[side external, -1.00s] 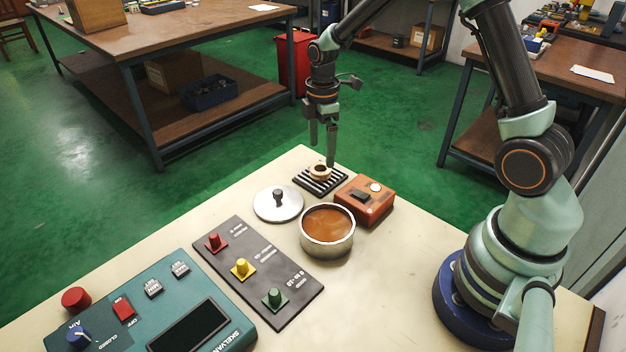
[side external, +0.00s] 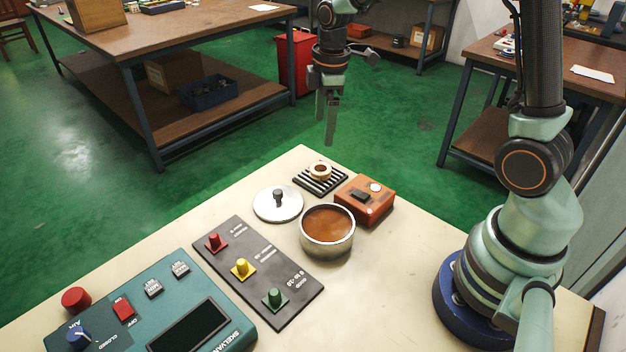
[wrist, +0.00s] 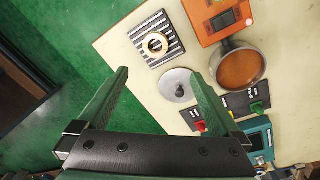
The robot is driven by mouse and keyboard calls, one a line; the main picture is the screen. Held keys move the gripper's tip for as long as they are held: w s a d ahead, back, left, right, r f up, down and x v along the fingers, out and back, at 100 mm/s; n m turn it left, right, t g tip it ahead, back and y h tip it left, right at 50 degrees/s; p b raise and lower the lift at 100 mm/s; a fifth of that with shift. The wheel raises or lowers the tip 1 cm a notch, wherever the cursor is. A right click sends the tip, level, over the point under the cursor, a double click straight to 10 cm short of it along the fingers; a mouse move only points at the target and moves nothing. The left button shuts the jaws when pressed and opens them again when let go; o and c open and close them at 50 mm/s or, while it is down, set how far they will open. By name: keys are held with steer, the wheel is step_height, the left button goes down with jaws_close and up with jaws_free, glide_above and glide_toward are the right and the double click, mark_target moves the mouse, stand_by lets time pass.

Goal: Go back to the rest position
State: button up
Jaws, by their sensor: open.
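My gripper (side external: 326,118) hangs above the far edge of the table, pointing down, well clear of everything on it. In the wrist view my gripper (wrist: 155,95) shows its two fingers spread apart with nothing between them. A bearing ring (side external: 320,170) lies on the black-and-white striped rack (side external: 306,183) below the gripper. The ring also shows in the wrist view (wrist: 149,37), flat on the striped rack (wrist: 170,59).
The cream table (side external: 385,265) holds a silver lid (side external: 262,207), a pot of brown liquid (side external: 327,245), an orange box (side external: 378,209), a panel of coloured knobs (side external: 253,288) and a teal control console (side external: 190,318). The space around my raised gripper is free.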

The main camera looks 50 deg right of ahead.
steer(key=s+a+r+m+t, duration=0.2)
steer(key=s+r+m, duration=0.3)
steer(key=s, duration=0.1)
steer(key=s+a+r+m+t, duration=0.2)
steer(key=s+r+m, duration=0.3)
steer(key=s, duration=0.2)
steer(key=shift+a+m+t, duration=0.25)
steer(key=shift+m+t, duration=0.05)
